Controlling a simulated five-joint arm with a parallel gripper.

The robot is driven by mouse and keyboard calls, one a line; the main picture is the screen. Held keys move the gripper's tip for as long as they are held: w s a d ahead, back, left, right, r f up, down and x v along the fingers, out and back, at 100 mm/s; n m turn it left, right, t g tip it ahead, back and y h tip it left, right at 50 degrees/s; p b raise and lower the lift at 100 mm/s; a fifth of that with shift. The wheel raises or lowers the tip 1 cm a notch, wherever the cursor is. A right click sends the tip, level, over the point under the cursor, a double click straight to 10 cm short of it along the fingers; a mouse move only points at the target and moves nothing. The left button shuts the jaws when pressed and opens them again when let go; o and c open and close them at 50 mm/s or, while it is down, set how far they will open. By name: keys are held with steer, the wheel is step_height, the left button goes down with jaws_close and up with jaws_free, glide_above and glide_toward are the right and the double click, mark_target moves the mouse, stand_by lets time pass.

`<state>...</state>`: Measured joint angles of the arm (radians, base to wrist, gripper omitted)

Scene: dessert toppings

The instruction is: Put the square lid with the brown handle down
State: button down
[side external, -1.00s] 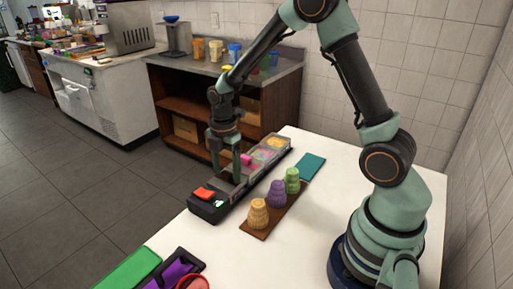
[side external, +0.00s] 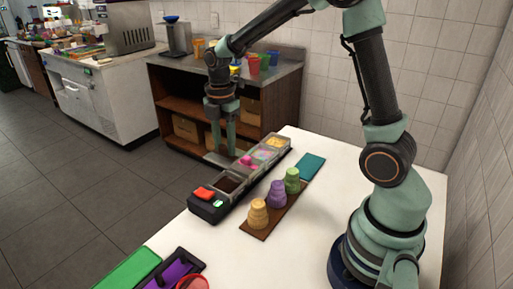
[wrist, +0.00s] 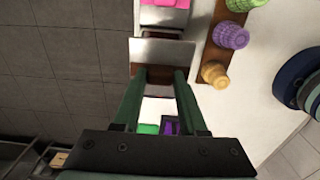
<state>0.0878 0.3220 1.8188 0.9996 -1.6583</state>
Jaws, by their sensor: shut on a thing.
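My gripper (side external: 223,148) is shut on the lid's handle, with its fingers pointing down above the far-left side of the topping box (side external: 250,184). The square lid (side external: 214,158) is a pale grey plate, held up off the box and roughly level. In the wrist view the lid (wrist: 165,52) lies just beyond the fingertips (wrist: 160,74), partly over the box. The box's near compartment (side external: 229,183) is open and shows dark brown contents. A compartment with pink contents (side external: 249,161) lies behind it.
A brown board (side external: 259,231) with yellow, purple and green cone stacks stands right of the box. A teal pad (side external: 311,167) lies behind the board. A green board (side external: 130,269) and a black tray (side external: 161,283) are at the front.

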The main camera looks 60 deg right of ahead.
mark_target(225, 146)
step_height(225, 146, up, 11)
steer(key=s+a+f+m, duration=0.4)
steer(key=s+f+m, duration=0.35)
steer(key=m, duration=1.05)
steer(key=s+a+n, duration=0.3)
steer(key=a+n, duration=0.1)
steer(key=a, duration=0.3)
steer(key=s+a+n, duration=0.3)
steer(key=a+n, duration=0.2)
steer(key=a, duration=0.2)
steer(key=s+a+f+n, duration=0.1)
steer(key=s+a+n, duration=0.85)
steer(key=s, duration=0.35)
steer(key=shift+m, duration=0.25)
steer(key=f, duration=1.3)
steer(key=shift+w+f, duration=0.25)
steer(key=shift+w, duration=0.05)
steer(key=w, duration=0.3)
steer(key=shift+w, duration=0.3)
steer(key=shift+w+f, duration=0.15)
steer(key=shift+f, duration=0.45)
